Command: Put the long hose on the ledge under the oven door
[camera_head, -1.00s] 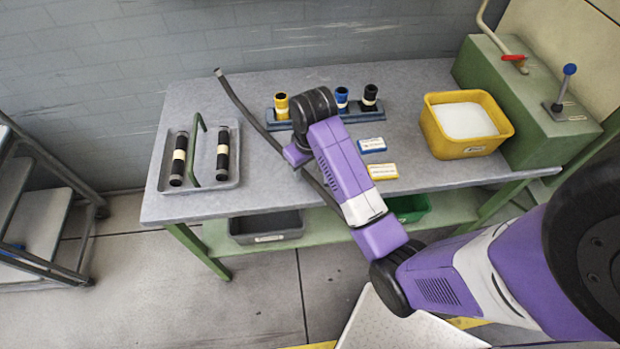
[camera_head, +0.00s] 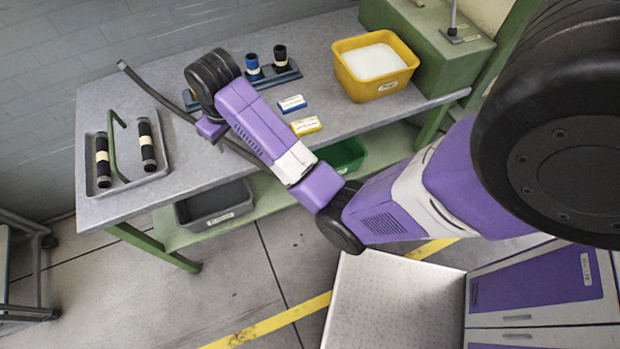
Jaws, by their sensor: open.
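The long hose (camera_head: 150,93) is a thin dark rod slanting across the table (camera_head: 103,210) from its back edge toward the front edge. My arm covers part of it, and its lower end shows just past the arm near the front edge. My gripper (camera_head: 211,129) is small and purple, pointing down at the middle of the hose. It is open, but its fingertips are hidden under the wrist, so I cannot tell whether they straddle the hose. No oven door or ledge can be made out in this view.
A grey tray (camera_head: 93,189) with black rollers and a green handle lies left. A holder with blue and black cups (camera_head: 281,57) stands behind my arm. Blue (camera_head: 292,103) and yellow boxes (camera_head: 306,126), and a yellow bin (camera_head: 394,88), are to the right.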

